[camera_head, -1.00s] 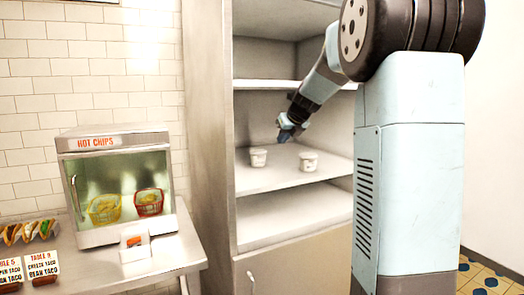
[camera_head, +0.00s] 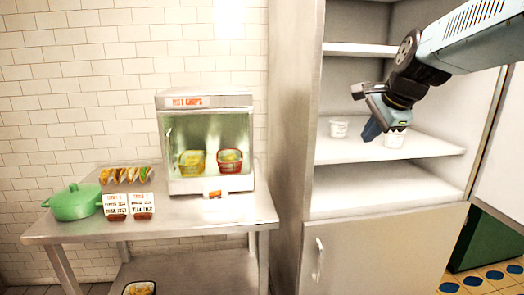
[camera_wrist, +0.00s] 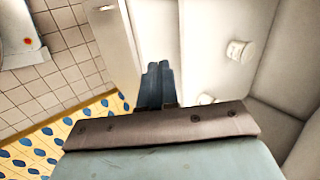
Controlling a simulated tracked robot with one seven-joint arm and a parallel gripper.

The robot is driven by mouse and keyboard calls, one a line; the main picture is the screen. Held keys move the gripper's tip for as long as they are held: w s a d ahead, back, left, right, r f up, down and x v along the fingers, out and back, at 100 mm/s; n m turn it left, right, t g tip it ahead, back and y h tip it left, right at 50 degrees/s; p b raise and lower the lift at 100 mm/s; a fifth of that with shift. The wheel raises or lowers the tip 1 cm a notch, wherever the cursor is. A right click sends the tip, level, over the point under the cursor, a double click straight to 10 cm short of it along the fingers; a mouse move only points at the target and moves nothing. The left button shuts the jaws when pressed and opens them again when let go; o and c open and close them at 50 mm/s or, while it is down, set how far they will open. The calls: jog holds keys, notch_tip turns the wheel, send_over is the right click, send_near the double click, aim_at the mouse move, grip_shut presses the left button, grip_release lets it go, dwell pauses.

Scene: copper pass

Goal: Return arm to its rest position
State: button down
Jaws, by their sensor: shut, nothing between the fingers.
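My gripper (camera_head: 371,130) is in front of the open shelf cabinet, at the height of the shelf with the white cups. In the wrist view my gripper (camera_wrist: 154,70) shows its two fingers together, with nothing between them. My arm comes in from the upper right and bends down at the wrist. A white cup (camera_head: 339,128) stands on the shelf left of my gripper. A second white cup (camera_head: 394,140) is to its right, its upper part partly hidden by the gripper. One white cup (camera_wrist: 239,51) shows right of the fingers in the wrist view.
The cabinet's shelf (camera_head: 345,151) and side wall (camera_head: 291,150) are close to my gripper. A metal table (camera_head: 180,226) at the left bears a hot chips warmer (camera_head: 206,101), tacos (camera_head: 126,174), order cards (camera_head: 128,204) and a green pot (camera_head: 74,202). Tiled floor (camera_head: 490,279) shows lower right.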

jog(key=s+a+f+n, duration=0.1)
jog(key=s+f+n, duration=0.3)
jog(key=s+n, duration=0.3)
jog(key=s+a+f+n+g+h, duration=0.1)
jog(key=s+f+n, duration=0.3)
jog(key=s+n, duration=0.4)
jog(key=s, duration=0.2)
jog(key=shift+s+a+h, duration=0.2)
jog(key=shift+s+h, duration=0.1)
jog(key=shift+s, duration=0.1)
jog(key=shift+s, duration=0.15)
